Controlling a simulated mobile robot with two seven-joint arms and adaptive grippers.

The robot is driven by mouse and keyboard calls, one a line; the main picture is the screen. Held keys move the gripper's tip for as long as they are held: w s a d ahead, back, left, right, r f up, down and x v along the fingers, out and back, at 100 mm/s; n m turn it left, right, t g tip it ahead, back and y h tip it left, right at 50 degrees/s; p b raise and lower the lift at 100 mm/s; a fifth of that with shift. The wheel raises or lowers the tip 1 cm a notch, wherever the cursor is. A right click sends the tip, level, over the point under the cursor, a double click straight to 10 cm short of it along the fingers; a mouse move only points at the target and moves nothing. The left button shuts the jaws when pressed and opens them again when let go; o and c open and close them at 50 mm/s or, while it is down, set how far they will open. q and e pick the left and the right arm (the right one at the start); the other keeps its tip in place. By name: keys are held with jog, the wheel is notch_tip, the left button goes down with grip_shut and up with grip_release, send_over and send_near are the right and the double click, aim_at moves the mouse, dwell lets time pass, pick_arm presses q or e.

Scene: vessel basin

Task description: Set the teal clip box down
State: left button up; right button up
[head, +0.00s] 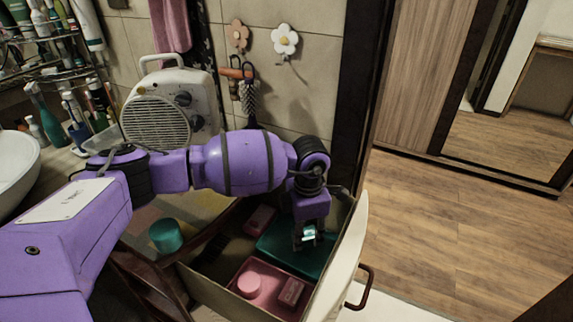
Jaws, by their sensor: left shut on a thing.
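My left gripper (309,240) reaches down into an open drawer (220,289) and is shut on the teal clip box (309,232). Only a small light teal part of the box shows between the fingers. It is over the dark teal tray (285,257) in the drawer. I cannot tell whether the box touches the tray. My right gripper is not in view.
A pink tray (262,302) in front holds a round pink container (249,284) and a pink box (291,291). Another pink item (260,220) lies farther back. A teal cylinder (166,236) stands left of the drawer. The drawer front (347,255) bounds the right.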

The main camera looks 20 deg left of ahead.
aim_at(305, 233)
pick_arm(q)
jog(key=shift+f, duration=1.5)
jog(key=shift+f, duration=0.2)
jog(key=o, duration=1.1)
jog(key=shift+o, duration=0.2)
notch_tip(305, 233, up, 12)
jog(key=shift+r, duration=0.25)
